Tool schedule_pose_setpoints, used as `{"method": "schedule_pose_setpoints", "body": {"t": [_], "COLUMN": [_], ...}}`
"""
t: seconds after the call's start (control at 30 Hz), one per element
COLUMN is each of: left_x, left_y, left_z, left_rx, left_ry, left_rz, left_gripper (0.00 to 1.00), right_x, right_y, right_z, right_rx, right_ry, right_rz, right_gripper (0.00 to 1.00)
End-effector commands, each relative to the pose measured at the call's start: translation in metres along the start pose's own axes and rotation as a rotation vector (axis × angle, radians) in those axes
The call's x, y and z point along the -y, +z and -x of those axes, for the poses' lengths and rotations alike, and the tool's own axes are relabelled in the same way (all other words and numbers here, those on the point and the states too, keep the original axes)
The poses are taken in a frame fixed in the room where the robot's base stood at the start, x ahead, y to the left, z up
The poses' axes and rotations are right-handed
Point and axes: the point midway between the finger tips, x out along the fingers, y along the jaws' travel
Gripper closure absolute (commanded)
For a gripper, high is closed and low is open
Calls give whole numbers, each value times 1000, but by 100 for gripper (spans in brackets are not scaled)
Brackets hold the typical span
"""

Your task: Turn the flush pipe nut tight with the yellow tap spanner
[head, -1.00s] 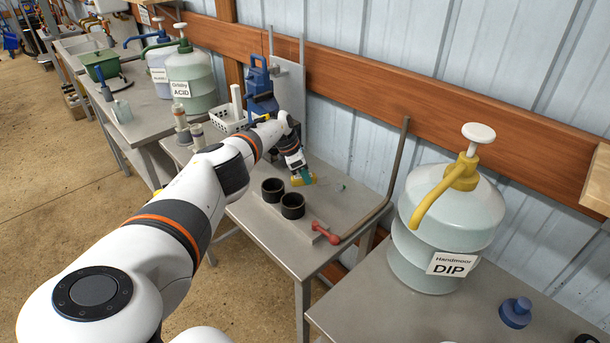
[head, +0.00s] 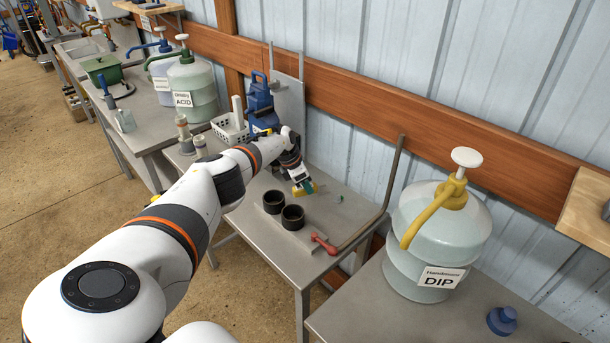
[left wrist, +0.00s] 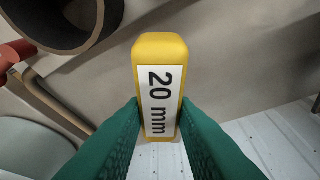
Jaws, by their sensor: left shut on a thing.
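My left gripper (head: 304,187) has green fingers. It is over the middle table, behind two black open cylinders. It is shut on a yellow bar with a white "20 mm" label, which looks like the yellow tap spanner (head: 297,190). The left wrist view shows the spanner (left wrist: 160,50) gripped between both green fingers (left wrist: 160,118); its far end is hidden. A bent metal pipe (head: 392,180) runs down to the table and ends near a red fitting (head: 322,243). I cannot make out the flush pipe nut for certain. My right gripper is not in view.
The black cylinders (head: 292,217) stand just in front of my left gripper. A blue device (head: 260,100) and white basket (head: 228,128) are behind it. A large "DIP" drum (head: 420,258) stands on the right table.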

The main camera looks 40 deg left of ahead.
Motion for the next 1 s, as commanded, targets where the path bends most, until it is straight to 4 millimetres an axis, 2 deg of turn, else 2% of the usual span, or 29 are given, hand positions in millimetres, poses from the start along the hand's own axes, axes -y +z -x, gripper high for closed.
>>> {"method": "schedule_pose_setpoints", "body": {"t": [0.03,0.57,0.73,0.8,1.0], "left_x": [-3,-23,-36,-39,-47], "left_y": [-3,-6,-7,-5,-6], "left_z": [5,4,3,-3,-4], "left_rx": [1,2,3,4,2], "left_ry": [-4,-76,-118,-136,-160], "left_rz": [14,182,281,317,381], "left_gripper": [100,100,100,100,100], "right_x": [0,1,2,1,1], "right_y": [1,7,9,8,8], "right_z": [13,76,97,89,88], "right_rx": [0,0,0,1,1], "right_ry": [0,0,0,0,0], "right_rz": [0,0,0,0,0], "right_gripper": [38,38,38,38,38]}}
